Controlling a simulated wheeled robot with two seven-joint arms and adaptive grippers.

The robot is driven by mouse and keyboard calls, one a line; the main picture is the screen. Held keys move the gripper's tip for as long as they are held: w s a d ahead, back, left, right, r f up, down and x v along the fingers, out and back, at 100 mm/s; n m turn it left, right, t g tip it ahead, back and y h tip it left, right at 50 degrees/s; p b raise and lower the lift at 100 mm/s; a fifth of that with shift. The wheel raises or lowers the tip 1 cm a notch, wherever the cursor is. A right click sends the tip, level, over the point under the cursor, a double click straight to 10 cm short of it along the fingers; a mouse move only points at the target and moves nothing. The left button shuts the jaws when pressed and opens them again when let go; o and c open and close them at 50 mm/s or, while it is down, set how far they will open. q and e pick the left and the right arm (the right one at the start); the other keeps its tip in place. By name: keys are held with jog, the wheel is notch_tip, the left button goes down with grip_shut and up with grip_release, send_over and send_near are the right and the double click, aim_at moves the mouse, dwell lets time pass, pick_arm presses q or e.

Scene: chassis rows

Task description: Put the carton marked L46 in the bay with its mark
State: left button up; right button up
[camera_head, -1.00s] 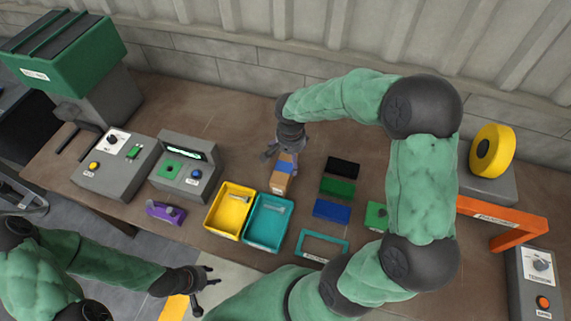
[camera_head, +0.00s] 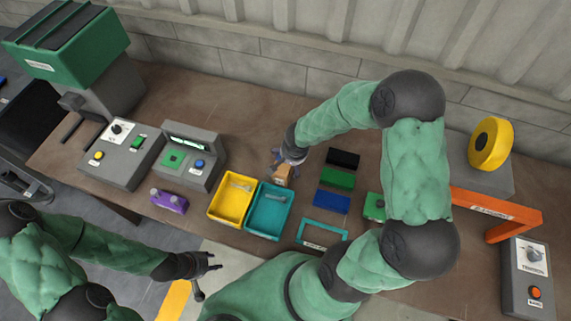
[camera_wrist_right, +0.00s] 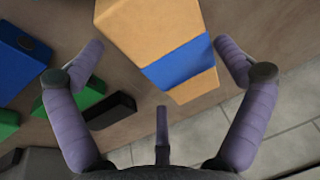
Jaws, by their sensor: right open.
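A tan carton with a blue band (camera_head: 282,176) stands on the table right of the trays; no mark on it is readable. My right gripper (camera_head: 287,162) is open over it and partly hides it in the head view. In the right wrist view the carton (camera_wrist_right: 150,28) lies between and beyond the spread fingers (camera_wrist_right: 160,50), with a gap on the left; contact on the right is unclear. My left gripper (camera_head: 207,277) is open and empty, low in front of the table. I cannot make out a bay marked L46.
A yellow tray (camera_head: 214,211) and a teal tray (camera_head: 252,221) stand left of the carton. Black (camera_head: 343,158), green (camera_head: 338,178) and blue (camera_head: 332,201) blocks lie to its right. A teal frame (camera_head: 343,236) is nearer, an orange arch (camera_head: 500,212) further right. Bare table lies behind the carton.

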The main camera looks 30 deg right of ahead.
jog(key=x, duration=0.4)
jog(key=shift+w+f+b, duration=0.15)
jog(key=shift+f+b, duration=0.15)
jog(key=shift+b, duration=0.05)
jog(key=c, duration=1.5)
